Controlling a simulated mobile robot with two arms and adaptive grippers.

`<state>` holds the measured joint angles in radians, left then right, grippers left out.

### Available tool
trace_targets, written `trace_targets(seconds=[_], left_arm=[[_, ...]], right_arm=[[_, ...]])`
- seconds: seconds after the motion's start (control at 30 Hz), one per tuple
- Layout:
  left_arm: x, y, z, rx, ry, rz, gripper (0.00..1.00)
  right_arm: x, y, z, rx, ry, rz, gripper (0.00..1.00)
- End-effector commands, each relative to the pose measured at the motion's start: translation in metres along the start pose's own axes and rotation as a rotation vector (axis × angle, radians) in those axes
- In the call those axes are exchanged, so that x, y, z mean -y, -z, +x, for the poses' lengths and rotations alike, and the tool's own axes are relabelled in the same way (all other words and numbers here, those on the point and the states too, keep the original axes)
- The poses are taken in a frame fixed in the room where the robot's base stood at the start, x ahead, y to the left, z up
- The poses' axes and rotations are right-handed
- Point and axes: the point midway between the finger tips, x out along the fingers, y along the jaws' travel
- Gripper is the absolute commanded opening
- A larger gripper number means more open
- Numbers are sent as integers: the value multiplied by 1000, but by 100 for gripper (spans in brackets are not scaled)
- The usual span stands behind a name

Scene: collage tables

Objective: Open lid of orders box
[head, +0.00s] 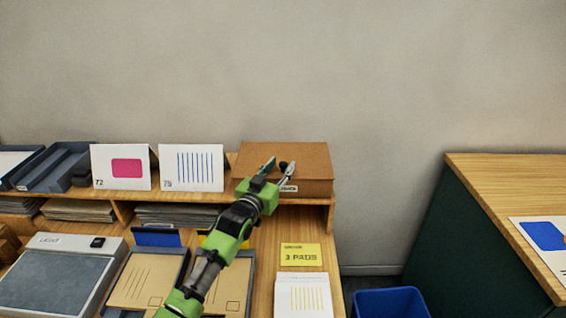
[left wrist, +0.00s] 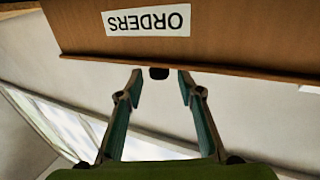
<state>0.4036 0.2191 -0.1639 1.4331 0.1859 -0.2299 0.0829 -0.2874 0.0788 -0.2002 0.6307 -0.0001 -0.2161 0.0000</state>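The orders box (head: 310,158) is a brown cardboard box on the right end of the wooden shelf in the head view. Its lid looks closed. In the left wrist view, the box (left wrist: 240,42) fills the top, with its white ORDERS label (left wrist: 147,20) upside down. My right gripper is not in view.
Cards numbered 72 (head: 122,167) and 73 (head: 191,168) stand left of the box on the shelf (head: 275,203). Below are brown envelopes, a yellow "3 PADS" note (head: 300,255) and a striped pad (head: 303,296). A blue bin (head: 390,302) stands lower right, before another table (head: 500,175).

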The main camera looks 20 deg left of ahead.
Motion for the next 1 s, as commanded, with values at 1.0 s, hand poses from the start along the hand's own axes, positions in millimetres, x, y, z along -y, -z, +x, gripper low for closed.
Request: trace_targets(seconds=[1.0], left_arm=[[0,3,24,8,-1,-4,0]], right_arm=[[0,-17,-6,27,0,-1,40]])
